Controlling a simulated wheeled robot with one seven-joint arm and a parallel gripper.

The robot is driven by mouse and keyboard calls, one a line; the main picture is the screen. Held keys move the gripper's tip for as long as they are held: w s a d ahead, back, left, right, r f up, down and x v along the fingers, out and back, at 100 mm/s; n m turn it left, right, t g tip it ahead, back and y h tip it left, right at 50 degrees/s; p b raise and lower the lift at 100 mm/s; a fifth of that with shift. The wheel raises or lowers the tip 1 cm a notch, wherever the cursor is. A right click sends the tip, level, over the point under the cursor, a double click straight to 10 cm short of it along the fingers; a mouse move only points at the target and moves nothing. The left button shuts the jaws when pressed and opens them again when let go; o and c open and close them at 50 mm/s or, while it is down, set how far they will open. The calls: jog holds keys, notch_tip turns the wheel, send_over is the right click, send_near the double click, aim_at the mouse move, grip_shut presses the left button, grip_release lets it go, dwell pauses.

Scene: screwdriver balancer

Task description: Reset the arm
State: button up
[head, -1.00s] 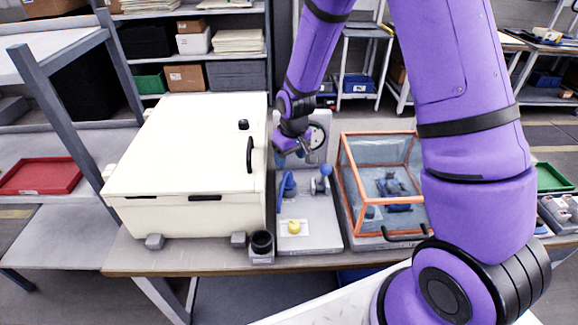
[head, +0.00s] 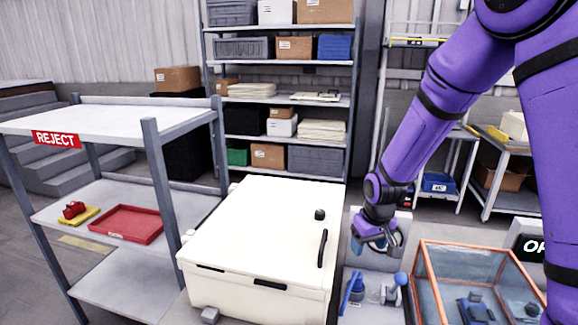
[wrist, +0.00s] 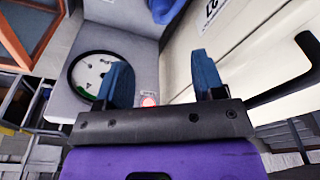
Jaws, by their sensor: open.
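My purple arm reaches in from the right in the head view. My gripper (head: 376,246) hangs above the grey balancer station (head: 372,314), just right of the white lidded box (head: 262,240). In the wrist view my gripper (wrist: 160,80) shows two blue fingers spread wide apart with nothing between them. A round dial gauge (wrist: 96,72) on the grey station shows behind the left finger, and a small red light (wrist: 149,101) glows between the fingers. The blue parts (head: 354,288) of the station stand below my gripper, apart from it.
The clear case with an orange frame (head: 425,290) stands to the right of the station. The reject rack (head: 150,120) at left holds a red tray (head: 127,224) and a yellow item with a red object (head: 76,211). Shelves with boxes stand behind.

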jog(key=s+d+r+t, duration=0.15)
jog(key=s+r, duration=0.25)
jog(key=r, duration=0.7)
jog(key=s+d+r+m+t, duration=0.1)
jog(key=s+d+r, duration=0.1)
jog(key=s+r, duration=0.6)
jog(key=s+d+r+m+t, duration=0.1)
jog(key=s+d+r+m, duration=0.1)
jog(key=s+r, duration=0.7)
jog(key=s, duration=0.6)
jog(key=shift+s+d, duration=0.3)
jog(key=shift+c, duration=0.2)
dwell(0.5)
